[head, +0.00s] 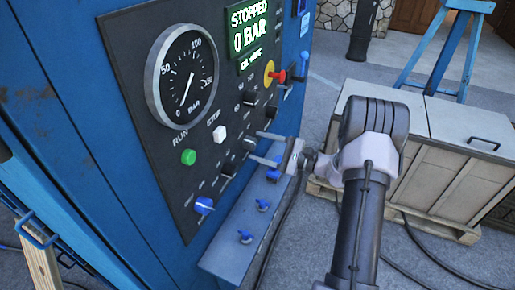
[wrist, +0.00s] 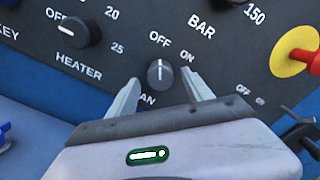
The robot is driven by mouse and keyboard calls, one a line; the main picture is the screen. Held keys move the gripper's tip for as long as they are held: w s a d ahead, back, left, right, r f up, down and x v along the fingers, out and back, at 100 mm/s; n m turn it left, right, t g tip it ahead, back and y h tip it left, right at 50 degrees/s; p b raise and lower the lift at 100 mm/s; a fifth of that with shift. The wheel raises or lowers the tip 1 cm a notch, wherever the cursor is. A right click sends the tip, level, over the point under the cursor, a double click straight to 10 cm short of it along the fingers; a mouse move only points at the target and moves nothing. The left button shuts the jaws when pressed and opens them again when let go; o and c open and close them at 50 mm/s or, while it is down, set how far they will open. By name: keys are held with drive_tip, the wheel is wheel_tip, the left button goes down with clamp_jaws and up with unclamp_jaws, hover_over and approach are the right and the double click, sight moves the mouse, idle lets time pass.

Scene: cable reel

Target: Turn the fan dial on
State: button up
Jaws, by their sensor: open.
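The fan dial (wrist: 160,73) is a small round dark knob with a light pointer line, on the black panel. In the wrist view its line points up, close to the OFF mark and left of ON. The FAN label below it is partly hidden by my gripper. My gripper (wrist: 161,78) is open, with one finger at each side of the dial and gaps between. In the head view my gripper (head: 255,146) reaches the panel from the right, its fingertips around a dark knob (head: 248,143) that appears to be this dial.
The heater dial (wrist: 80,32) is left of the fan dial. A red stop button on yellow (wrist: 295,52) is at right. The panel also holds a pressure gauge (head: 186,76) and green button (head: 188,157). A blue ledge (head: 225,240) with blue valves juts out below.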

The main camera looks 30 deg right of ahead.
drive_tip(key=shift+w+a, duration=0.45)
drive_tip(key=shift+w, duration=0.15)
drive_tip(key=shift+c, duration=0.2)
clamp_jaws()
drive_tip(key=m+p, duration=0.3)
drive_tip(key=m, duration=0.2)
drive_tip(key=shift+r+m, duration=0.15)
drive_tip(key=shift+m, duration=0.25)
drive_tip(key=m+p, duration=0.3)
drive_tip(key=m, duration=0.3)
